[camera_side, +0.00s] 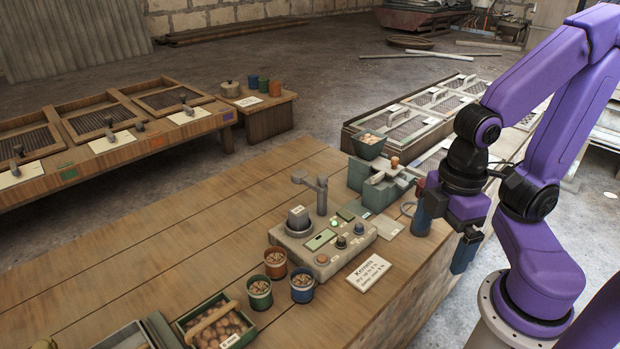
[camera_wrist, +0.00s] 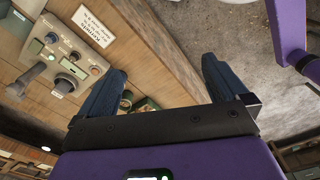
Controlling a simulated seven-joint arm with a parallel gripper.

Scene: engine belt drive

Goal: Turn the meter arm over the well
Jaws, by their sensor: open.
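The meter (camera_side: 325,243) is a pale box with knobs and a green display on the wooden bench. A grey post with a short meter arm (camera_side: 311,183) stands at its back edge, the arm pointing left in the side view. A dark, labelled round piece (camera_side: 298,217), perhaps the well, sits at the meter's left end. The wrist view shows the meter (camera_wrist: 68,58) and the grey post and arm (camera_wrist: 27,78) at left. My gripper (camera_side: 443,235) is open and empty, to the right of the meter and apart from it.
Cups of kernels (camera_side: 275,263) stand in front of the meter. A placard (camera_side: 369,270) lies to its right front. A green-grey device with a hopper (camera_side: 369,146) stands behind it. A crate (camera_side: 215,322) is at front left. The bench's left side is clear.

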